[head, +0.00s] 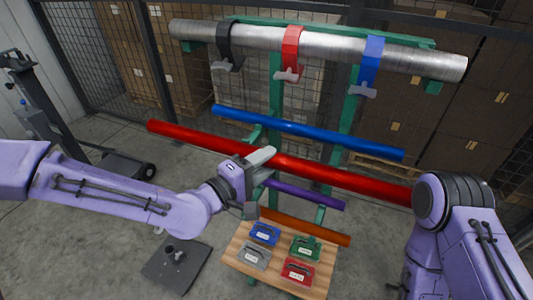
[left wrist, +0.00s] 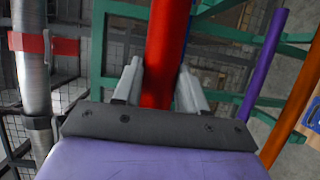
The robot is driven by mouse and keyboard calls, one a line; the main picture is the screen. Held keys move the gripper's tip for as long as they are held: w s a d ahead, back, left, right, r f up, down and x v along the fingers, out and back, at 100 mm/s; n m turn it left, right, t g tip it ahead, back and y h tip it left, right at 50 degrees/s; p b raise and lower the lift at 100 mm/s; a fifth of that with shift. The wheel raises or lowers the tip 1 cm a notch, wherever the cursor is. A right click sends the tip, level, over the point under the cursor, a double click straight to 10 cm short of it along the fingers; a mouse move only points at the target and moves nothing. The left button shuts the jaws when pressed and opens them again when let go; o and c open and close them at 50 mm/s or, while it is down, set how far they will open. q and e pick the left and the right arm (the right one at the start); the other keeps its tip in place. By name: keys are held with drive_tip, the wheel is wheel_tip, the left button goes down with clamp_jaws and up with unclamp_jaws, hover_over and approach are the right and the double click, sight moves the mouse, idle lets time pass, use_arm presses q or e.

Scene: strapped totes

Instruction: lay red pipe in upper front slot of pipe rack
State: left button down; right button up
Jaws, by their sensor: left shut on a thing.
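The long red pipe (head: 345,182) crosses the head view, sloping down to the right, in front of the green pipe rack's (head: 275,95) uprights. My left gripper (head: 262,157) is shut on it near its middle. In the left wrist view the red pipe (left wrist: 164,50) lies between the two grey fingers of my left gripper (left wrist: 160,85). The pipe's right end meets my right arm in the picture and may be partly hidden. I cannot tell whether the pipe touches a slot. My right gripper is out of view.
A blue pipe (head: 300,132) lies above the red one; purple (head: 310,196) and orange (head: 310,228) pipes lie below. A strapped silver pipe (head: 330,47) tops the rack. A wooden table (head: 238,243) with several small cases stands in front. Cartons (head: 470,115) stand behind mesh.

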use_arm(q)
drive_tip(key=shift+w+d+r, duration=0.15)
drive_tip(key=shift+w+d, duration=0.3)
drive_tip(key=w+d, duration=0.3)
drive_tip(key=w, duration=0.5)
wheel_tip(320, 180, down, 7)
drive_tip(key=b, duration=0.6)
drive_tip(key=shift+a+b, duration=0.15)
drive_tip(key=shift+b, duration=0.2)
drive_tip(key=c, duration=0.5)
unclamp_jaws()
drive_tip(key=shift+c, duration=0.2)
drive_tip(key=shift+s, duration=0.1)
drive_tip(key=shift+f, duration=0.2)
